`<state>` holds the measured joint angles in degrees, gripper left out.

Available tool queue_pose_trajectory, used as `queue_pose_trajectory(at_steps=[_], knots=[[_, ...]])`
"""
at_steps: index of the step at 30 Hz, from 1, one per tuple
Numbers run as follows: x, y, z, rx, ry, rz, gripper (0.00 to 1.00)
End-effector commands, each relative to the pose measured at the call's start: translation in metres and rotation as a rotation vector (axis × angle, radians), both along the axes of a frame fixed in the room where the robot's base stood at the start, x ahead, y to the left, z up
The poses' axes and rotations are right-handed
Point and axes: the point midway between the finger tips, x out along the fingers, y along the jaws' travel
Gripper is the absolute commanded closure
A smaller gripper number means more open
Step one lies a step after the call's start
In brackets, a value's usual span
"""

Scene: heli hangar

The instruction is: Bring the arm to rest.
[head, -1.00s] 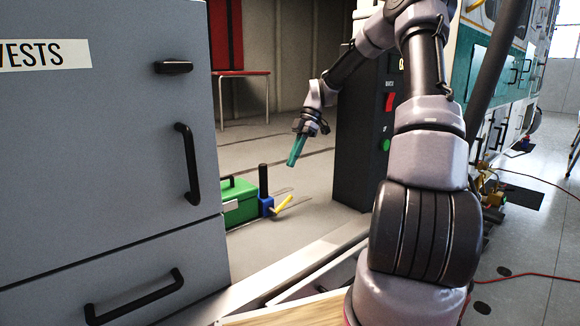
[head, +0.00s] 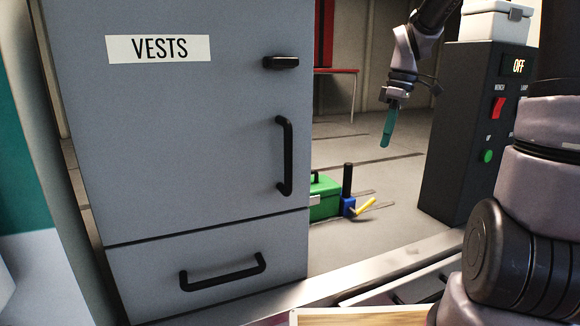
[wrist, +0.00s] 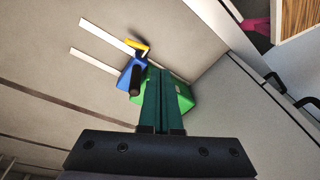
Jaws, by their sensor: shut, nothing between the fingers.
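My gripper (head: 386,146) hangs pointing down at the end of my raised arm, between the grey cabinet and the dark control box. Its teal fingers are together and hold nothing. In the wrist view the shut fingers (wrist: 164,73) point toward a green case and a blue block on the floor, with the floor well below. My arm's upper links run out of the top of the head view, so part of the arm is hidden.
The grey VESTS cabinet (head: 85,150) fills the left. The control box (head: 465,165) with an OFF display stands at right. A green case (head: 324,205) and a blue block (head: 348,207) with a yellow piece (head: 366,207) sit on the floor. A red-edged table (head: 336,71) is behind.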

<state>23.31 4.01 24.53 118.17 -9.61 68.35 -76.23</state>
Motion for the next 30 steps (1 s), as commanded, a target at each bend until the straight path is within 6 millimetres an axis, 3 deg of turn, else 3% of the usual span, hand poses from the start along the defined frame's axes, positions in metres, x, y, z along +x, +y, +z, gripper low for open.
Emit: queue_pose_trajectory(at_steps=[3, 9, 18, 24, 30], knots=[[-0.03, 0.004, 0.028, -0.037, -0.076, -0.228, 1.0], [-0.082, 0.005, 0.065, 0.016, -0.205, -0.625, 1.0], [-0.15, 0.002, 0.094, 0.288, -0.306, -1.121, 1.0], [-0.168, 0.0, 0.097, 0.403, -0.302, -1.258, 1.0], [-0.169, 0.0, 0.097, 0.409, -0.3, -1.267, 1.0]])
